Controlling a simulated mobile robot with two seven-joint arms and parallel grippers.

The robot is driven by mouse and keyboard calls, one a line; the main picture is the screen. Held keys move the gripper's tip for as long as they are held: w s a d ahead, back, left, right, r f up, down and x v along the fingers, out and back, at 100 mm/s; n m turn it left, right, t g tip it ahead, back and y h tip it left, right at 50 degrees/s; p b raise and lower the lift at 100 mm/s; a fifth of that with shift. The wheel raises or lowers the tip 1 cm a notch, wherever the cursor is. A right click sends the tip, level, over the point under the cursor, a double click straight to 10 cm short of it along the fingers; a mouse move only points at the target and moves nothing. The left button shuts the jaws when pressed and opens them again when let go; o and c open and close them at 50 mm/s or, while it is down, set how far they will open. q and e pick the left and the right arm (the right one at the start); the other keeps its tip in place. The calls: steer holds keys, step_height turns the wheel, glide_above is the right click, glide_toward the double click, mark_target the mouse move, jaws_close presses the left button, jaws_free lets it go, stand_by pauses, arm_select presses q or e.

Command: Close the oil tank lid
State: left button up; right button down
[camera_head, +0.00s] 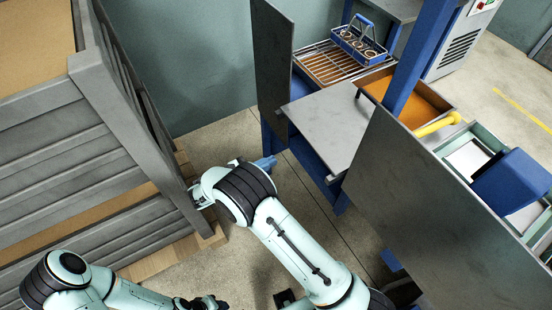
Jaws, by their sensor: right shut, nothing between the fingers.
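What looks like the oil tank is an open tray (430,88) with an orange-brown inside, at the upper right. A yellow bar (438,124) lies at its front right corner; I cannot tell whether it belongs to a lid. My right gripper (197,196) is shut and empty beside the grey crate, partly hidden by my wrist and well to the left of the tray. My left gripper (208,302) is low at the bottom edge, far from the tray; its fingers are too unclear to read.
A large grey slatted crate (60,130) fills the left. A grey upright panel (430,190) blocks the front right, and another (271,65) stands further back. A blue carrier (358,44) sits on a wire rack (325,66). A blue box (512,181) is at the right.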

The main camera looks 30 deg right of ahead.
mark_target(361, 117)
steer(key=d, duration=0.4)
steer(key=d+p, duration=0.1)
steer(key=d, duration=0.2)
steer(key=w+d, duration=0.1)
steer(key=d, duration=0.3)
steer(key=shift+d, duration=0.35)
arm_select(q)
steer(key=shift+w+r, duration=0.85)
steer(key=shift+r, duration=0.05)
steer(key=shift+w+a+f, duration=0.1)
steer(key=shift+w+f, duration=0.15)
steer(key=shift+f, duration=0.1)
arm_select(e)
steer(key=d, duration=0.8)
steer(key=w+d, duration=0.1)
steer(key=d, duration=0.7)
steer(key=w+d, duration=0.1)
steer(key=d, duration=0.7)
steer(key=shift+d, duration=0.35)
